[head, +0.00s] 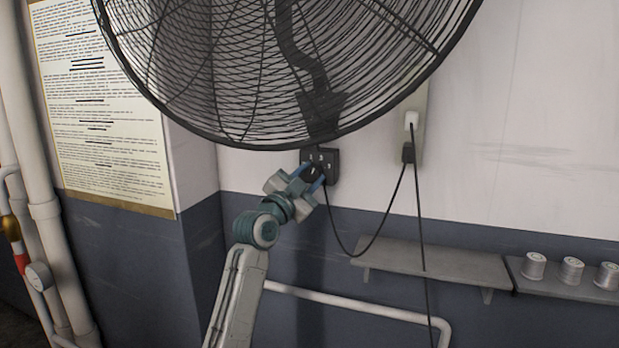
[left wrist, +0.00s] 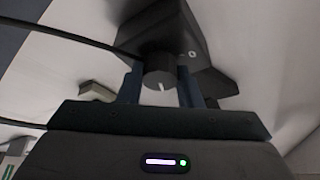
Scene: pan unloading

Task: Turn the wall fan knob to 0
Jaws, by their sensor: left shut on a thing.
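The wall fan (head: 290,70) hangs at the top of the head view, with its black wire cage in front of the wall. Its black control box (head: 329,160) sits on the wall just under the cage, with pale numerals on its face. The dark round knob (left wrist: 160,72) shows in the left wrist view with a white pointer line on it. A "0" shows on the box (left wrist: 190,30) above and to the right of the knob; the pointer does not clearly line up with it. My left gripper (head: 312,173) is at the box, its two fingers on either side of the knob, shut on it.
A black cord runs from the box to a wall socket (head: 411,120). A white pipe (head: 350,302) runs below. A notice board (head: 105,100) and vertical pipes are at left.

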